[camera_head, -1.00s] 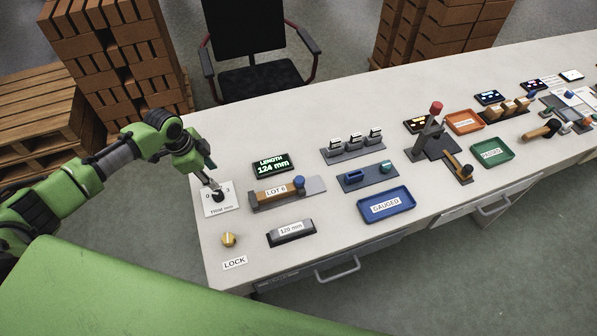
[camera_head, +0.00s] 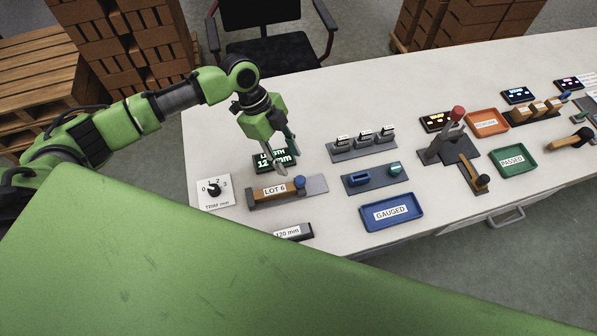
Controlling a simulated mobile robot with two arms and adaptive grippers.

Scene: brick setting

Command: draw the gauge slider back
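The length gauge (camera_head: 318,183) is a grey bed near the left end of the white table. A wooden block labelled LOT 6 (camera_head: 275,190) lies on it. The gauge slider has a blue knob (camera_head: 299,181) and stands at the block's right end. My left gripper (camera_head: 280,162) hangs just behind the gauge, above and left of the blue knob and apart from it. Its fingers look spread, with nothing between them. It partly covers the lit LENGTH display (camera_head: 264,163). My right gripper is out of view.
A dial plate (camera_head: 216,193) lies left of the gauge. A 120 mm block (camera_head: 294,232) is in front, partly hidden. A blue GAUGED tray (camera_head: 391,212), a grey fixture with a blue piece (camera_head: 375,178) and a rack (camera_head: 363,145) stand to the right. A chair is behind the table.

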